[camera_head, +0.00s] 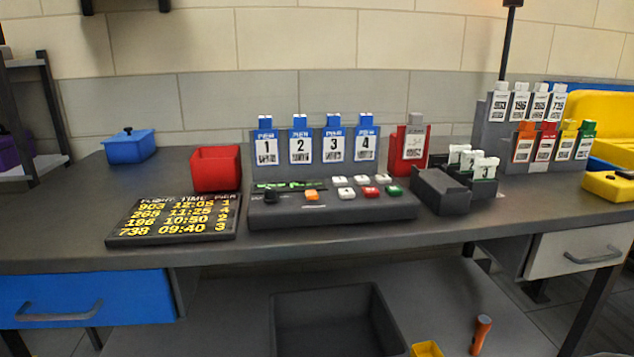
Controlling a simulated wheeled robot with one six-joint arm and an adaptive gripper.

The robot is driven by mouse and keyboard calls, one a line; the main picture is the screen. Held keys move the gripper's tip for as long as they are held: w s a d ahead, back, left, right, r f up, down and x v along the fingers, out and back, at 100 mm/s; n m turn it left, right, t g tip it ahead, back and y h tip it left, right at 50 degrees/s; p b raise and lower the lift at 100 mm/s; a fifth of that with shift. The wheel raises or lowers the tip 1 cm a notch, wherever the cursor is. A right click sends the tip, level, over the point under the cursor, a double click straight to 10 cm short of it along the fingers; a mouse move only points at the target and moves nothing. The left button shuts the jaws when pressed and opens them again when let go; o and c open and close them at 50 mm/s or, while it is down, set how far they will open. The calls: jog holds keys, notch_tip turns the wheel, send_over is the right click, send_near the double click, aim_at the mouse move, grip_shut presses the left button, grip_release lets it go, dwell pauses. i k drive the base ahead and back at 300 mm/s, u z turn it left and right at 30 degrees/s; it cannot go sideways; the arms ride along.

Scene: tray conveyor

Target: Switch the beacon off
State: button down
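A dark control console (335,212) sits at the front middle of the table. No lit beacon can be made out. My gripper is not in view.
A flight board (175,238) lies left of the console, with a red bin (216,170) and blue lidded box (130,147) behind. Numbered blue pier holders (300,145) stand behind the console. A dark tray (440,192) and card racks (490,135) are right. A grey bin (335,325) sits below.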

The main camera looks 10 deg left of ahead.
aim_at(310, 195)
jog(key=k, duration=0.75)
jog(key=u, duration=0.7)
jog(key=i, duration=0.5)
jog(key=u, duration=0.05)
